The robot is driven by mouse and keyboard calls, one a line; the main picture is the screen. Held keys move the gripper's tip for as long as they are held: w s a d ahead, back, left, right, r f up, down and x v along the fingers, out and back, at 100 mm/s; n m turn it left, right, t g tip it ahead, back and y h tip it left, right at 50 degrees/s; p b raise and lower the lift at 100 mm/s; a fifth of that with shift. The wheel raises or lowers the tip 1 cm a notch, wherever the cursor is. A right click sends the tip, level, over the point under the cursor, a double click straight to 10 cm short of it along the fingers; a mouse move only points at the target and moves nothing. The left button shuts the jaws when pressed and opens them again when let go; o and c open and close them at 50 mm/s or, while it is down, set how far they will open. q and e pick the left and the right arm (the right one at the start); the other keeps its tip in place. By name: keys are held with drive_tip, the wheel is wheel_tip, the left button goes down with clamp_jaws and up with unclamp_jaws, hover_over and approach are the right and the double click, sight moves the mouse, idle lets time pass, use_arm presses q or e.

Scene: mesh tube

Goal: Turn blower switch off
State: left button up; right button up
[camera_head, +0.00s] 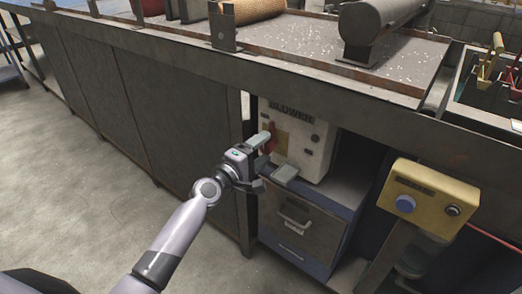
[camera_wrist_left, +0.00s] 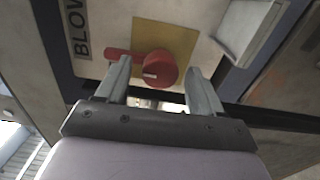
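The blower box (camera_head: 305,137) is a pale box with a "BLOWER" label (camera_head: 291,112), mounted under the workbench. Its red rotary switch (camera_head: 271,141) sits on a yellow plate and is partly hidden by my gripper in the head view. In the left wrist view the round red switch (camera_wrist_left: 155,68) shows a white mark and a red lever pointing left across the yellow plate (camera_wrist_left: 166,38). My left gripper (camera_head: 274,156) is open in front of the switch. Its fingers (camera_wrist_left: 160,82) stand on either side of the knob; I cannot tell whether they touch it. My right gripper is not in view.
The workbench edge (camera_head: 205,60) runs above the box. A drawer cabinet (camera_head: 305,225) stands below it. Open concrete floor (camera_head: 85,180) lies at the left.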

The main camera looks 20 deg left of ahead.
use_arm(q)
drive_tip(key=shift+s, duration=0.1)
drive_tip(key=p+v, duration=0.1)
drive_tip(key=v, duration=0.6)
idle(0.5)
